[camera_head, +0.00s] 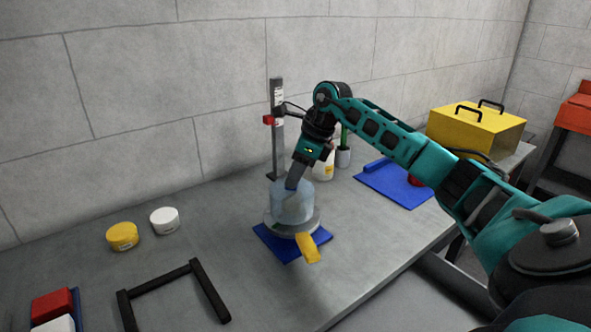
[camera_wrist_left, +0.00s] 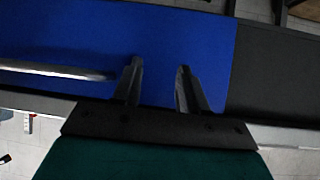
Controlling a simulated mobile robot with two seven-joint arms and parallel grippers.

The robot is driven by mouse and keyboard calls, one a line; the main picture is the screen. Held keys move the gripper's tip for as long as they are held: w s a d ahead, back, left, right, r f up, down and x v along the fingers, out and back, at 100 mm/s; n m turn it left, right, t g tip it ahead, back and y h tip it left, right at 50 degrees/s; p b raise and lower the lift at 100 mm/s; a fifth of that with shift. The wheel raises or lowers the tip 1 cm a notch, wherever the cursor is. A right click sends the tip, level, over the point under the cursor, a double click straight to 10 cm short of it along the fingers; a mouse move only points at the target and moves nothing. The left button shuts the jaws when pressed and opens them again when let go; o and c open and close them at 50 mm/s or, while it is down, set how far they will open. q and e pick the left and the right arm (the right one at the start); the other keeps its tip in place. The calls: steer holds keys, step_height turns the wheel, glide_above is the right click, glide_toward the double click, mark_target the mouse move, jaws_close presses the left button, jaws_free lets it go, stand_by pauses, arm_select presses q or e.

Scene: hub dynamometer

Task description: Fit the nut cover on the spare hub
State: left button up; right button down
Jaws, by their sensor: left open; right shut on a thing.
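A pale, see-through cup-like cover (camera_head: 293,207), which I take for the nut cover, sits upright over a round grey flanged hub (camera_head: 272,228). The hub stands on a blue mat (camera_head: 268,243), with a yellow tab (camera_head: 308,248) at its front. My right gripper (camera_head: 291,186) reaches down from above and is shut on the cover; its fingertips are partly hidden. I cannot tell if the cover is fully seated. My left gripper (camera_wrist_left: 157,75) is open and empty in the left wrist view, in front of a blue surface (camera_wrist_left: 80,35). It is out of the head view.
A grey post (camera_head: 277,130) with a red clamp stands behind the hub. A yellow tub (camera_head: 122,236) and a white tub (camera_head: 164,220) are at left. A black frame (camera_head: 160,283) lies in front. A blue tray (camera_head: 394,184) and a yellow case (camera_head: 474,130) are at right.

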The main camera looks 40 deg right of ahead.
mark_target(304, 189)
steer(key=shift+p, duration=0.4)
stand_by(1.1)
steer(key=shift+f+b, duration=0.35)
steer(key=shift+f, duration=0.25)
stand_by(0.3)
steer(key=c, duration=1.1)
jaws_free()
steer(key=shift+c, duration=0.2)
steer(key=shift+p+v, duration=1)
steer(key=shift+v, duration=0.55)
steer(key=shift+p+v, duration=0.4)
steer(key=shift+v, duration=0.9)
steer(key=v, duration=0.5)
steer(key=shift+s+r, duration=0.1)
steer(key=shift+r, duration=0.1)
steer(key=shift+f, duration=0.1)
